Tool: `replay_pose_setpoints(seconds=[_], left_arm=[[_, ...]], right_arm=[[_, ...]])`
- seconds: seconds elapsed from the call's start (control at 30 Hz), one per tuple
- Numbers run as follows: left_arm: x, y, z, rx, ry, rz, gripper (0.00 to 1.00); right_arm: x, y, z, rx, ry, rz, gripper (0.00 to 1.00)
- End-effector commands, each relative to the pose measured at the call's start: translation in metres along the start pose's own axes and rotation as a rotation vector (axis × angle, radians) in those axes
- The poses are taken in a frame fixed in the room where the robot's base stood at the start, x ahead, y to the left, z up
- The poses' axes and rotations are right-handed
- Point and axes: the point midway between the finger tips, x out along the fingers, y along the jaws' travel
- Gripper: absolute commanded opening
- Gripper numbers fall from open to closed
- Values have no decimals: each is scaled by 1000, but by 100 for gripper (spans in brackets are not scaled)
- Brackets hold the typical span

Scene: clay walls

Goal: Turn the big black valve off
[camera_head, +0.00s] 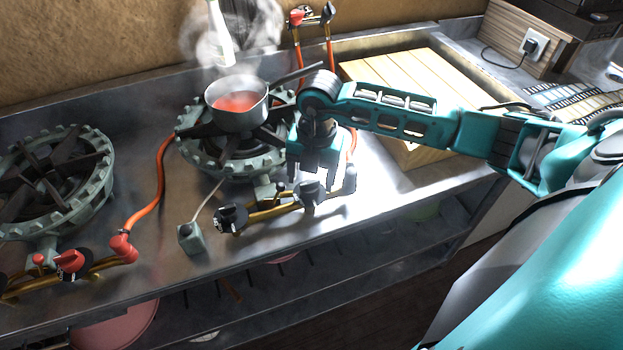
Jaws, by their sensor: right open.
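A black valve knob (231,217) with pale markings sits at the left end of a brass gas pipe, in front of the right burner (215,155). A second dark knob (310,196) sits further right on the same pipework; I cannot tell for sure which is the big valve. My right gripper (315,176) points down, open and empty, just above and behind the second dark knob. I cannot tell whether its fingertips touch it. The burner carries a steaming pot (238,108) with red contents. My left gripper is not in view.
A left burner (50,180) with a red knob (72,262) stands on the metal counter. An orange hose (163,185) runs between the burners. A small grey igniter box (191,238) stands left of the black knob. A wooden board (400,75) lies behind my right arm.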

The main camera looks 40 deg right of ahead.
Motion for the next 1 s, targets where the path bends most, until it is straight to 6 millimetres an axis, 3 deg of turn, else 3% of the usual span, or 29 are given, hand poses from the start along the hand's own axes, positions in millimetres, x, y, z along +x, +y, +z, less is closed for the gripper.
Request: replay_pose_setpoints(seconds=[0.3,0.5,1.0], left_arm=[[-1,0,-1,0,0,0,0],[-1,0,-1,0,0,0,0],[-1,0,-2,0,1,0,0]], right_arm=[[-72,0,1,1,-5,3,69],[-100,0,1,2,-4,1,69],[-109,-1,1,3,-2,-2,69]])
